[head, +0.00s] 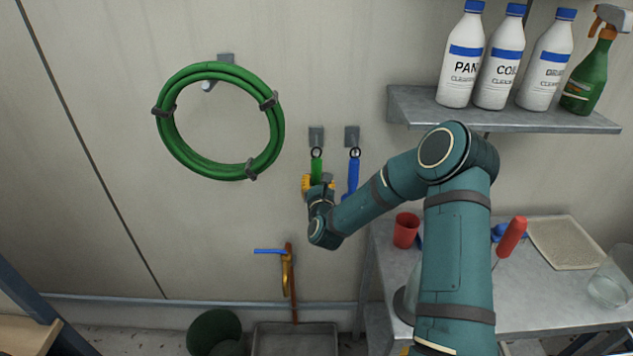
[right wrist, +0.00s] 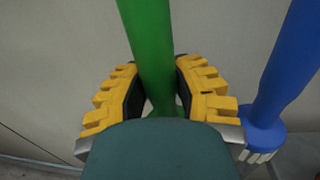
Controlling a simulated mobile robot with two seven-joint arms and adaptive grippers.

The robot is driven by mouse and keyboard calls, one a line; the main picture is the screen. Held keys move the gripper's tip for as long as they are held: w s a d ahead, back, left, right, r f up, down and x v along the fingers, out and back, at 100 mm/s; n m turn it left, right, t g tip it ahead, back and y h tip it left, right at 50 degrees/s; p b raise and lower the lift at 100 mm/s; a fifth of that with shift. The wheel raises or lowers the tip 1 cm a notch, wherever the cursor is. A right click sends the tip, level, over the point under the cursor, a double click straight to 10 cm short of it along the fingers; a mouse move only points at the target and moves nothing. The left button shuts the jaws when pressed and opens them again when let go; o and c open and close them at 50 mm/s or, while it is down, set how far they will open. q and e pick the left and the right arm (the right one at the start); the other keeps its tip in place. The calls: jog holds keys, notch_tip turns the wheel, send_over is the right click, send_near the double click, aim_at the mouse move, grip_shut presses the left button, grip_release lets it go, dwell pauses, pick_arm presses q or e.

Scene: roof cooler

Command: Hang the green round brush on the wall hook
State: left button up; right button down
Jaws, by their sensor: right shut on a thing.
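The green round brush (head: 317,167) is upright against the wall in the head view, with the ring at its top at the left wall hook (head: 316,136). Whether the ring is fully over the hook is too small to tell. My right gripper (head: 318,185) is shut on its green handle. In the right wrist view the green handle (right wrist: 149,45) runs between the yellow fingers of my right gripper (right wrist: 160,95). The brush's lower end is hidden behind the gripper and wrist. My left gripper is not in view.
A blue brush (head: 352,175) hangs on the hook (head: 352,136) just right; it is close beside my gripper in the right wrist view (right wrist: 285,75). A green hose (head: 180,155) hangs left. A shelf (head: 420,108) with bottles is upper right. A table (head: 540,300) holds a red cup (head: 406,230).

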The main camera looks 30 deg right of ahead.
jog(key=c, duration=0.7)
grip_release()
jog(key=v, duration=1.2)
jog(key=shift+a, duration=0.1)
